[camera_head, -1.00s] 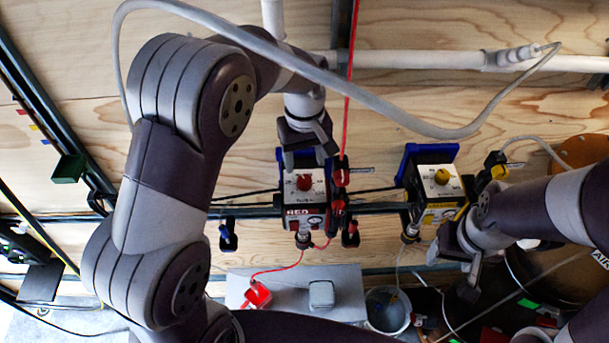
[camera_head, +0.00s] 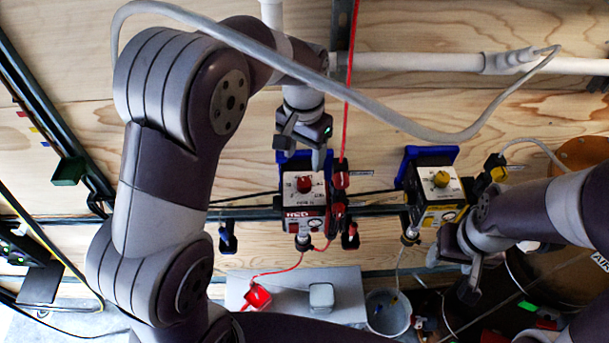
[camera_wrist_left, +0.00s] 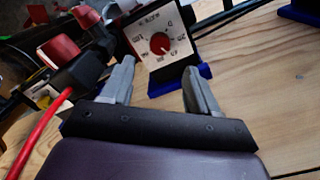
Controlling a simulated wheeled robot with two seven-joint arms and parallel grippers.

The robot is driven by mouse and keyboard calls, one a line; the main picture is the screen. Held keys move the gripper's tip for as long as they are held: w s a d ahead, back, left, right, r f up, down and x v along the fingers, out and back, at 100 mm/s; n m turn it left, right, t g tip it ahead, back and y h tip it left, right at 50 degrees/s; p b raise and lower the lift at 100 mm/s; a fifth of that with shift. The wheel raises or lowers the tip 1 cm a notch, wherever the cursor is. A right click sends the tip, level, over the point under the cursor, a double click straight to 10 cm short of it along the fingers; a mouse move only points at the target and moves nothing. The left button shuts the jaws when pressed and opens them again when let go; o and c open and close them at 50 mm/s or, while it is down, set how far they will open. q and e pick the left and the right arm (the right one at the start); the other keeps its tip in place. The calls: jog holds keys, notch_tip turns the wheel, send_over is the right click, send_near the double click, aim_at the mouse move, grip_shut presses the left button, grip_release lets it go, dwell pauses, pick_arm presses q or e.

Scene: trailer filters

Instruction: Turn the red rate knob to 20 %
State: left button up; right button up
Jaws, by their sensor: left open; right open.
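The red rate knob (camera_head: 304,184) sits on the white dial face of the box marked RED (camera_head: 298,213), clamped on the rail. The knob also shows in the left wrist view (camera_wrist_left: 159,43), with printed numbers around it; I cannot read its setting for certain. My left gripper (camera_head: 302,152) is open and empty, just above the box in the head picture and apart from the knob. In the left wrist view its fingers (camera_wrist_left: 158,80) point toward the dial, with the knob beyond the gap. My right gripper (camera_head: 456,274) is open near the yellow box, holding nothing visible.
A yellow-knobbed box (camera_head: 435,190) is on the same rail (camera_head: 375,209) to the right. A red connector (camera_wrist_left: 60,52) with a red line is beside the red box. A grey hose (camera_head: 400,118) loops across the upper part. A bucket (camera_head: 388,312) stands below.

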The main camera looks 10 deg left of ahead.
aim_at(304, 181)
pick_arm(q)
jog(key=m, duration=0.4)
jog(key=shift+f, duration=0.35)
jog(key=m, duration=0.4)
jog(key=shift+f, duration=0.1)
jog(key=m, duration=0.7)
jog(key=shift+m, duration=0.4)
jog(key=m, duration=0.5)
jog(key=shift+f+m, duration=0.25)
jog(key=shift+m, duration=0.15)
notch_tip(304, 181, down, 6)
jog(key=shift+r+p, duration=0.1)
jog(key=shift+p, duration=0.75)
jog(key=shift+f, duration=0.55)
jog(key=c, duration=1)
jog(key=shift+c, duration=0.2)
